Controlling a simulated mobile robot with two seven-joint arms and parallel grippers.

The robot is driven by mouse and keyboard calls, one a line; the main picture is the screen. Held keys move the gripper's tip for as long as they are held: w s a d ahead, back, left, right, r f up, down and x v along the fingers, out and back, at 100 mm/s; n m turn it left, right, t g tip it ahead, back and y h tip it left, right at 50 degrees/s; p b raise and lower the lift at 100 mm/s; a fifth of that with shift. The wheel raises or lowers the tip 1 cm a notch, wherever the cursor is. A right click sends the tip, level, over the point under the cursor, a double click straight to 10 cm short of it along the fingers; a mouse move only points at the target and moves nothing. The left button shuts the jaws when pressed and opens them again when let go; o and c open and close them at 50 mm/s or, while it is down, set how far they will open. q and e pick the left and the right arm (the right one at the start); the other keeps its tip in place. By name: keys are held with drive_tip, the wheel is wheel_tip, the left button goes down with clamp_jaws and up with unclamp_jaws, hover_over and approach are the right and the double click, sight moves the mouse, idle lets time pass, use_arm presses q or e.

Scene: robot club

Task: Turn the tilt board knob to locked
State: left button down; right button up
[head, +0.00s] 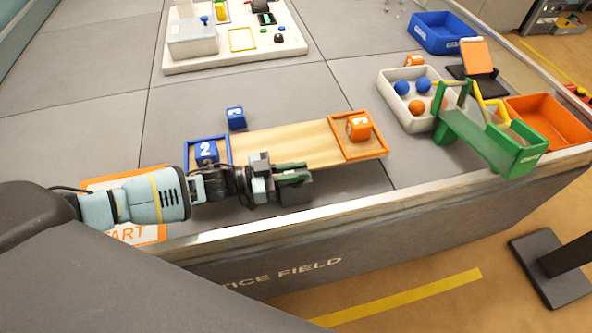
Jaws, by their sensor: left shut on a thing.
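The tilt board (280,144) is a pale wooden plank with a blue-framed square at its left end and an orange-framed square at its right end. My left gripper (296,182) is at the near long side of the board, close to its middle, and is shut on the knob there. The fingers hide the knob, so its setting does not show. A blue cube marked 2 (206,152) sits in the blue square. My right gripper is not in view.
A white tray with balls (393,111), a green ramp (486,140) and an orange bin (553,122) stand to the right. The table's front edge (350,214) is close to my gripper. The grey surface behind is mostly clear.

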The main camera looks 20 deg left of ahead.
use_arm(q)
drive_tip(key=shift+f+m+g+h+b, duration=0.15)
drive_tip(key=shift+m+g+h+b, duration=0.45)
drive_tip(key=shift+m+g+b, duration=0.45)
drive_tip(key=shift+g, duration=0.65)
drive_tip(key=c, duration=1.4)
unclamp_jaws()
